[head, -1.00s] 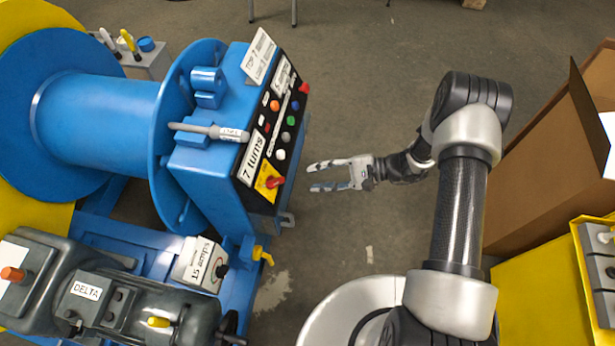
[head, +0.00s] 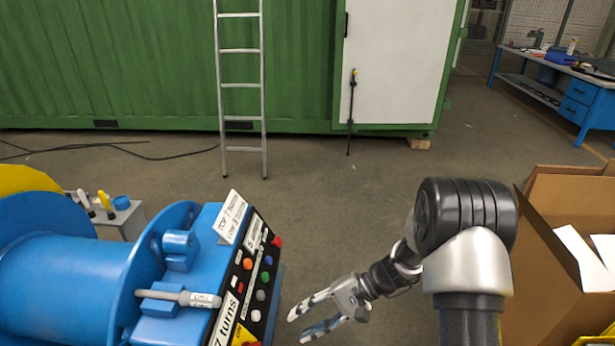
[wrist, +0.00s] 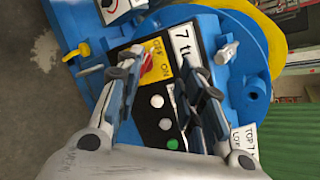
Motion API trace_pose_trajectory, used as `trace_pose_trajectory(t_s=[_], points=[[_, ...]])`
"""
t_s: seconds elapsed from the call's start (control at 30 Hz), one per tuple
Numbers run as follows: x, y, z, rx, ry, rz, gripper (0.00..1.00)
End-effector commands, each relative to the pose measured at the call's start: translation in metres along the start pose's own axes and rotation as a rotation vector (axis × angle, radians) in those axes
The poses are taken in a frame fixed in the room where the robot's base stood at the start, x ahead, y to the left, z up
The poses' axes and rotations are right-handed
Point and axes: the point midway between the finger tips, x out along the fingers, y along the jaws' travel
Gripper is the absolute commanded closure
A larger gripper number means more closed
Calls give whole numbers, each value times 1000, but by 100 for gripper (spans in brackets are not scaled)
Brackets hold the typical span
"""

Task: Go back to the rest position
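My gripper (head: 318,318) is open and empty in the head view. It hangs in front of the blue winch's control panel (head: 259,272), a little to its right, with a gap between them. Nothing is between the fingers. In the head view the lower part of the panel is cut off by the frame's bottom edge.
A blue drum (head: 60,290) is at the left. An open cardboard box (head: 560,270) stands close to my arm on the right. Behind are a green container (head: 110,60), a ladder (head: 240,95) and a blue workbench (head: 580,95).

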Motion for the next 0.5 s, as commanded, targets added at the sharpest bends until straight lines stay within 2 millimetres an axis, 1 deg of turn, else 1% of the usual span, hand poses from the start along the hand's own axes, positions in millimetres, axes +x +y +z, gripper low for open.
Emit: trace_pose_trajectory(t_s=[0.03, 0.2, 0.37, 0.5], points=[[-14, -12, 19, -42, 22, 51, 65], [-50, -26, 75, -152, 101, 223, 65], [-82, -29, 125, -252, 203, 374, 65], [-108, -24, 166, -337, 314, 498, 65]])
